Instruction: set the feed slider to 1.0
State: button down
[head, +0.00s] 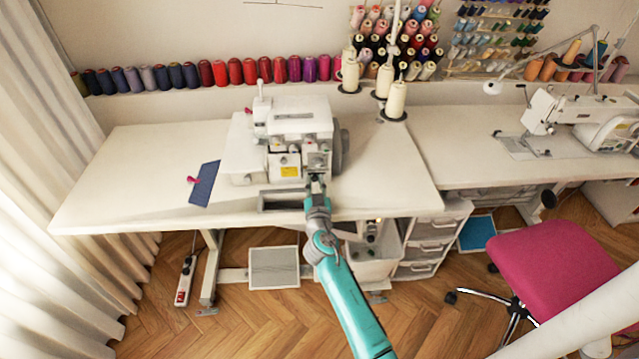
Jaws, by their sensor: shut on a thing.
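The white overlock sewing machine (290,130) stands on the white table, with a yellow label on its front. My gripper (317,180) is at the lower right part of the machine's front, below its dark-marked panel. It is shut on a small part there, which I take to be the feed slider. The slider itself is hidden by the gripper and too small to make out, so its setting cannot be read.
The white table (130,170) is mostly bare to the left, with a blue cloth piece (205,184) near its front edge. Cone threads (396,100) stand behind the machine. A pink chair (560,268) is at the right, beside white drawers (425,250) under the table.

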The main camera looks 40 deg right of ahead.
jog(key=c, duration=1)
grip_release()
jog(key=v, duration=1.2)
jog(key=shift+f, duration=0.1)
jog(key=s+a+f+n+y, duration=0.35)
jog(key=s+a, duration=0.25)
jog(key=s, duration=0.5)
jog(key=s+a+f+n+y, duration=0.2)
jog(key=s+a+f+y, duration=0.3)
jog(key=s, duration=0.6)
jog(key=shift+n+y, duration=0.65)
jog(key=shift+y, duration=0.1)
jog(key=s+a+r, duration=0.1)
jog(key=s+r, duration=0.3)
jog(key=s, duration=0.2)
jog(key=s+a+r, duration=0.2)
jog(key=s+r, duration=0.3)
jog(key=s, duration=0.1)
jog(key=s+a+r, duration=0.2)
jog(key=s+r, duration=0.2)
jog(key=s, duration=0.3)
jog(key=shift+a+r, duration=0.2)
jog(key=shift+r, duration=0.2)
